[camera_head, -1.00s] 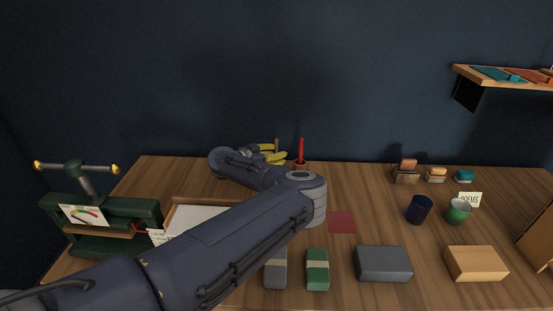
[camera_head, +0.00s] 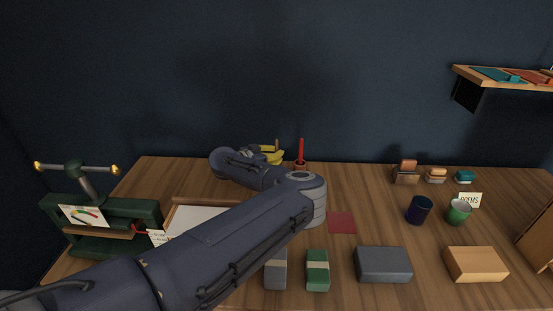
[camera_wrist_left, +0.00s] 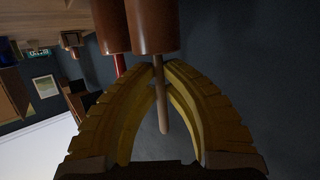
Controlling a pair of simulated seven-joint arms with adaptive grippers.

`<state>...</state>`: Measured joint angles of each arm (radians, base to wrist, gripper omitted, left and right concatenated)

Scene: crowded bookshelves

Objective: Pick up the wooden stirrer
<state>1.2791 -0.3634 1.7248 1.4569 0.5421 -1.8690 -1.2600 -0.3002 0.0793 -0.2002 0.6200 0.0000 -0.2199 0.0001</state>
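The wooden stirrer (camera_wrist_left: 162,105) is a thin light-brown stick that stands out of a brown cup (camera_wrist_left: 153,28) in the left wrist view, which is turned upside down. My left gripper (camera_wrist_left: 158,68) has yellow ribbed fingers, and their tips close in on both sides of the stirrer near the cup's mouth. In the head view the left gripper (camera_head: 272,155) is partly behind my forearm, and the stirrer's top (camera_head: 277,144) shows just above the yellow fingers. The stirrer's cup is hidden there. My right gripper is not in view.
A red stick (camera_head: 301,149) stands in a second brown cup (camera_head: 300,165) just right of the gripper. A dark blue cup (camera_head: 419,209) and a green cup (camera_head: 459,211) stand at the right. Several blocks line the front. A green press-like device (camera_head: 115,225) is at left.

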